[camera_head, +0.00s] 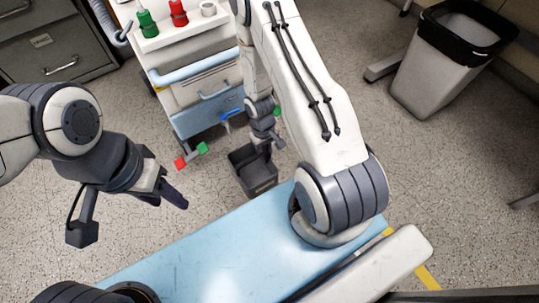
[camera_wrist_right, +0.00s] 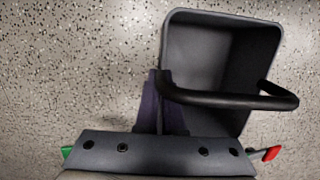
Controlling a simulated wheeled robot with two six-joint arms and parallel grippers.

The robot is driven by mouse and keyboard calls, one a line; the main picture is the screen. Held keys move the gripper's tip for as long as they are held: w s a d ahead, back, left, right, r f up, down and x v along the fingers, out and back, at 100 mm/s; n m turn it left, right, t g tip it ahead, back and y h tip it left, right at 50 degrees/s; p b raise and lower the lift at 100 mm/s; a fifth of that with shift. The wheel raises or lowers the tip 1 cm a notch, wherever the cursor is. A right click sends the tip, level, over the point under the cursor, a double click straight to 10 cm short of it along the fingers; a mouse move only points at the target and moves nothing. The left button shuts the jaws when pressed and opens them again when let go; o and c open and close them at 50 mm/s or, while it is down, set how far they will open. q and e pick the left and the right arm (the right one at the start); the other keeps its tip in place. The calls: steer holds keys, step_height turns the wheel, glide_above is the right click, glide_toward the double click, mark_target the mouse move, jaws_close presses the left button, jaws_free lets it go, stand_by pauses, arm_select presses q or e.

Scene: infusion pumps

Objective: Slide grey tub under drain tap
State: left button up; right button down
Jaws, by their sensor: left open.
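The dark grey tub (camera_head: 264,190) stands on the floor in front of the cart. In the right wrist view its open inside (camera_wrist_right: 215,65) shows, with a black bar handle (camera_wrist_right: 230,100) across it. My right gripper (camera_head: 266,150) is down at the tub; its purple fingers (camera_wrist_right: 165,103) are beside the tub's left wall, over the handle's left end. Whether they grip the handle cannot be told. A blue tap-like fitting (camera_head: 229,118) sits low on the cart's front, behind the tub. My left gripper (camera_head: 173,190) is open and empty above the floor at left.
The white and blue cart (camera_head: 190,85) carries green and red bottles. A red and green pedal (camera_head: 191,156) sticks out at its foot. A light blue surface (camera_head: 200,255) lies in front. A bin (camera_head: 440,70) stands at upper right, drawers (camera_head: 60,40) at upper left. Floor between is clear.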

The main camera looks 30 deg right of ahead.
mark_target(262, 159)
steer(key=w+f+b, duration=0.1)
steer(key=f, duration=0.1)
steer(key=w+f+b, duration=0.1)
steer(key=f+b, duration=0.1)
steer(key=w+f+b, duration=0.1)
steer(key=f, duration=0.1)
steer(key=shift+w, duration=0.2)
steer(key=shift+w+a, duration=0.1)
steer(key=shift+w, duration=0.3)
steer(key=w, duration=0.5)
steer(key=shift+b, duration=0.3)
steer(key=shift+w+a, duration=0.1)
steer(key=shift+w, duration=0.8)
steer(key=shift+r, duration=0.1)
steer(key=shift+f, duration=0.2)
steer(key=shift+f+b, duration=0.3)
steer(key=shift+b, duration=0.05)
steer(key=c, duration=1)
jaws_free()
steer(key=shift+o, duration=0.2)
